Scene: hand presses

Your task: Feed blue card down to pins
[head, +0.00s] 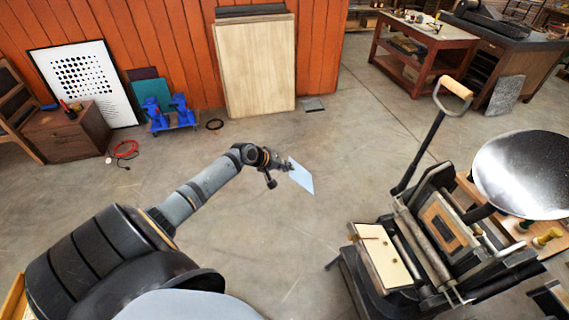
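A pale blue card (301,177) is held in my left gripper (287,166), out over the open floor left of the press. The gripper is small in view but looks closed on the card's upper left edge. The hand press (440,225) stands at the right, with a cream board (386,258) on its near left side, a wooden-handled lever (456,88) and a round metal disc (525,172). The pins are too small to make out. The card is apart from the press. My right gripper is not in view.
Concrete floor (330,130) is clear between the card and the press. The lever rises on the press's far left side. A red-brown table (421,52), wooden boards (256,65) and a small cabinet (65,135) stand farther back.

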